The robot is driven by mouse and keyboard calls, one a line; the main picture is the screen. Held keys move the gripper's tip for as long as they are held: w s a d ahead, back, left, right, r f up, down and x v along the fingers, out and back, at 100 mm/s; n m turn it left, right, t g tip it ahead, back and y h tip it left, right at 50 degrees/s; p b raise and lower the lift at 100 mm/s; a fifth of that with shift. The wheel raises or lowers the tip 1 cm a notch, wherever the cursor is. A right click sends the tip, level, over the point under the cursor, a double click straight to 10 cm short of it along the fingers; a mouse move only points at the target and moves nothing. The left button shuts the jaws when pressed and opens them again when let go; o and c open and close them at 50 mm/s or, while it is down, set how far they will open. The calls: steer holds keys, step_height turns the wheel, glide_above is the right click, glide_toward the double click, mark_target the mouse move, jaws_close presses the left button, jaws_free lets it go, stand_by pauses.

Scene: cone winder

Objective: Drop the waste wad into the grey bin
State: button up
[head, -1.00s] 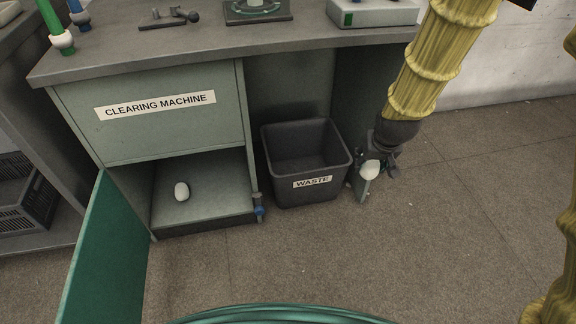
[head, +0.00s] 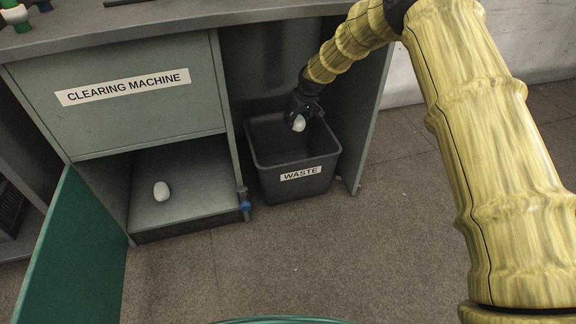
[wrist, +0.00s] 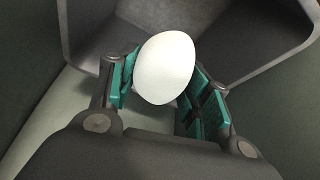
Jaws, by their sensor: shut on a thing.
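My gripper (head: 302,116) is shut on a white, egg-shaped wad (head: 299,123), held over the opening of the grey bin (head: 262,172) labelled WASTE. In the wrist view the wad (wrist: 165,68) sits between the green-padded fingers of my gripper (wrist: 168,84), with the bin's inside wall (wrist: 225,45) behind it. How far the wad is above or below the rim is hard to tell. A second white wad (head: 162,191) lies on the floor of the open compartment on the left.
The cabinet labelled CLEARING MACHINE (head: 125,100) stands left of the bin, its green door (head: 75,250) swung open. A blue-ended fitting (head: 245,204) is between compartment and bin. A bench top (head: 170,25) overhangs the bin. The floor (head: 280,260) in front is clear.

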steer(key=shift+w+a+f, duration=0.25)
steer(key=shift+w+f, duration=0.25)
steer(key=shift+w, duration=0.2)
step_height(320, 180, down, 6)
steer(key=b, duration=0.6)
steer(key=shift+r, duration=0.1)
steer(key=o, duration=0.9)
steer(key=shift+r, duration=0.1)
steer(key=v, duration=1.1)
steer(key=shift+s+d+r, duration=0.15)
steer(key=shift+r, duration=0.2)
